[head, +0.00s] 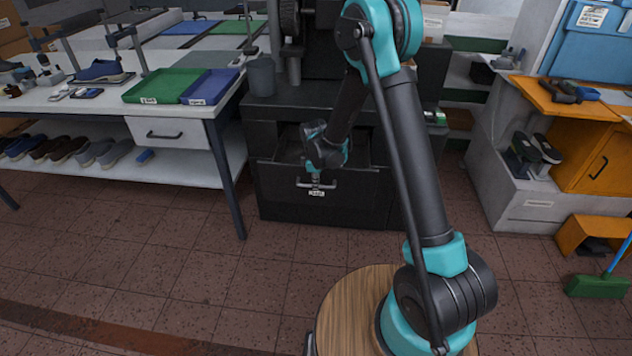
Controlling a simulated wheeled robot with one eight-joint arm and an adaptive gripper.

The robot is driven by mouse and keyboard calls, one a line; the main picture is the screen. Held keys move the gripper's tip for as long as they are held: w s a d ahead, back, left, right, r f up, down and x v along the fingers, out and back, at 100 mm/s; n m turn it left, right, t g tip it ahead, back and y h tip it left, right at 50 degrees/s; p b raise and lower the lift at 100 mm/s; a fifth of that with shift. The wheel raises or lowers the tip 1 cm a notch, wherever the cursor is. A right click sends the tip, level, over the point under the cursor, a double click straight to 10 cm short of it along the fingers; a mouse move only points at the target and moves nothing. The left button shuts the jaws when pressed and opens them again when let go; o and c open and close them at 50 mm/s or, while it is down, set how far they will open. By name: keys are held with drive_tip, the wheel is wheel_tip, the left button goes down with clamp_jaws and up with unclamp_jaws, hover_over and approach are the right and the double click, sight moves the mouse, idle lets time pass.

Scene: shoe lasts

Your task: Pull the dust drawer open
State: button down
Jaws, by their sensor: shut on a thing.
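The dust drawer (277,191) is a dark front low in the black machine cabinet at the centre of the head view. It stands partly out, and a dark gap shows above its front. Its light bar handle (307,186) runs across the front above a small white label (317,193). My gripper (315,179) points down at the handle and is shut on it. My wrist hides part of the drawer's opening and the inside is hard to see.
A workbench (226,104) with green and blue trays stands at left, its leg (228,185) near the drawer. A grey bin (261,76) stands on the cabinet. A white plinth (520,190) with shoes is at right. The tiled floor (260,240) before the drawer is clear.

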drive_tip(key=c, duration=1.6)
unclamp_jaws()
drive_tip(key=shift+o, duration=0.2)
wheel_tip(320, 180, up, 12)
drive_tip(key=s, duration=0.2)
drive_tip(key=shift+s+f, duration=0.1)
drive_tip(key=s+d+r+m, duration=0.3)
drive_tip(key=s+d+m, duration=0.15)
drive_tip(key=d, duration=0.35)
drive_tip(key=s+d+r+m, duration=0.2)
drive_tip(key=s+d+m, duration=0.25)
drive_tip(key=d, duration=0.35)
drive_tip(key=s+d+f+m+t, duration=0.2)
drive_tip(key=s+d+m, duration=0.6)
drive_tip(key=s, duration=0.7)
drive_tip(key=shift+d+m, duration=0.4)
drive_tip(key=shift+d, duration=0.75)
